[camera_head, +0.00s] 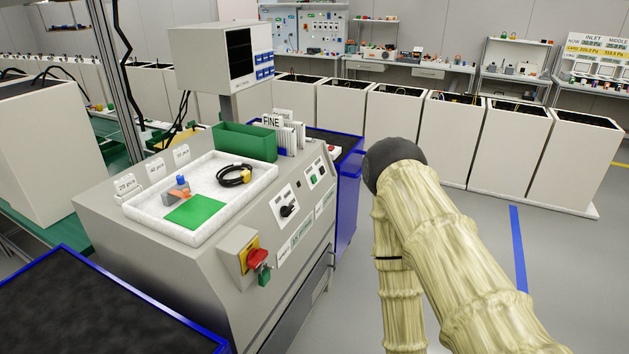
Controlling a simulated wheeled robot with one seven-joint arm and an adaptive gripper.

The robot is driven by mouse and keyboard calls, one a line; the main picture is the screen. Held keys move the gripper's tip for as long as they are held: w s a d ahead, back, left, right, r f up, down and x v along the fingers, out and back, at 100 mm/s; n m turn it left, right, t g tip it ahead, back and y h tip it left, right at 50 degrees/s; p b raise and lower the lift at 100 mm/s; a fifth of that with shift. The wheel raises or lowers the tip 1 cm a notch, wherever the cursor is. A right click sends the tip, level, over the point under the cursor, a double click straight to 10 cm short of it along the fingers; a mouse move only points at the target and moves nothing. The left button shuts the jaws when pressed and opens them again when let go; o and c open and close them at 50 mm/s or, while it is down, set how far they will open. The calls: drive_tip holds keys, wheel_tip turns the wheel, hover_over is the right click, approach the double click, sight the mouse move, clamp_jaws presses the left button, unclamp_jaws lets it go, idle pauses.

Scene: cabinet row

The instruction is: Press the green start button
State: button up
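A grey machine console (180,280) stands left of centre, with a sloped front panel facing right. Near the far end of that panel, a small white plate (316,173) carries small dark and green controls. One of them looks like a small green button (321,168), but it is too small to tell for certain. My arm (450,240), in a beige sleeve with a dark joint cap, rises at the right, apart from the console. My gripper is not visible in this view.
The panel also has a black rotary knob (288,210) and a red-and-yellow switch (256,258) with a green padlock (264,275). A white tray (150,222) lies on top. A blue-framed cart (348,190) stands behind. Floor to the right (570,255) is clear.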

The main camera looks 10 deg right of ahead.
clamp_jaws()
idle(1.3)
